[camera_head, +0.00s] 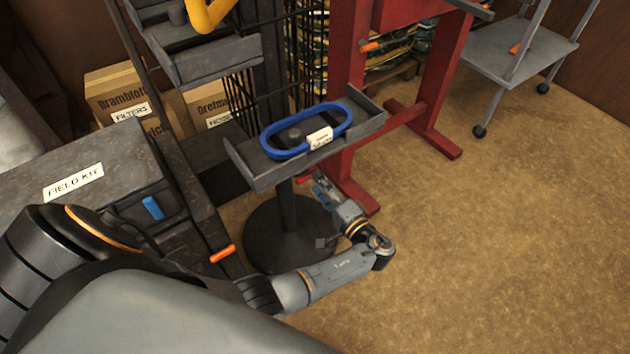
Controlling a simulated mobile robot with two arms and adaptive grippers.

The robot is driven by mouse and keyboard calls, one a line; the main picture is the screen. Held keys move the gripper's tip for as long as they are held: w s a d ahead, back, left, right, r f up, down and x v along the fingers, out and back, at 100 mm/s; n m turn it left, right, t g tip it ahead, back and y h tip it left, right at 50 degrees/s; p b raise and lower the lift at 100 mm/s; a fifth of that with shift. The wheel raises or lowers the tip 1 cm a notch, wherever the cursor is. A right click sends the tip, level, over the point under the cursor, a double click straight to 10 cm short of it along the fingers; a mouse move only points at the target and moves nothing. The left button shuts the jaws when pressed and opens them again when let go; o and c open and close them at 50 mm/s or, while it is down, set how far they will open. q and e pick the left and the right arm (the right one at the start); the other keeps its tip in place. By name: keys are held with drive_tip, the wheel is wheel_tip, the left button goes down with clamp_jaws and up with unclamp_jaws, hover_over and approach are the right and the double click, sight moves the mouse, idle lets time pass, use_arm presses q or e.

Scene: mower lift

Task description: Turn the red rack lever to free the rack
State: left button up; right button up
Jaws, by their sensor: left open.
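No part stands out clearly as a red rack lever. A short orange-red handle (222,253) sits low on the dark upright beside the field kit bench, and another (370,45) is on the red steel frame (350,80). I cannot tell whether either is the lever. My left gripper (320,183) is open and empty, just below and in front of the grey tray (372,126) on a pedestal, apart from both handles. Its fingers are small and partly dark in this view. My right gripper is not in view.
A blue oval ring (346,108) with a white tag lies in the tray. The round pedestal base (270,245) stands below. A field kit bench (110,160) and cardboard boxes (110,88) are left. A grey wheeled cart (500,60) stands back right. The right floor is clear.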

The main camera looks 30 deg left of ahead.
use_arm(q)
drive_tip(key=shift+v, duration=2.55)
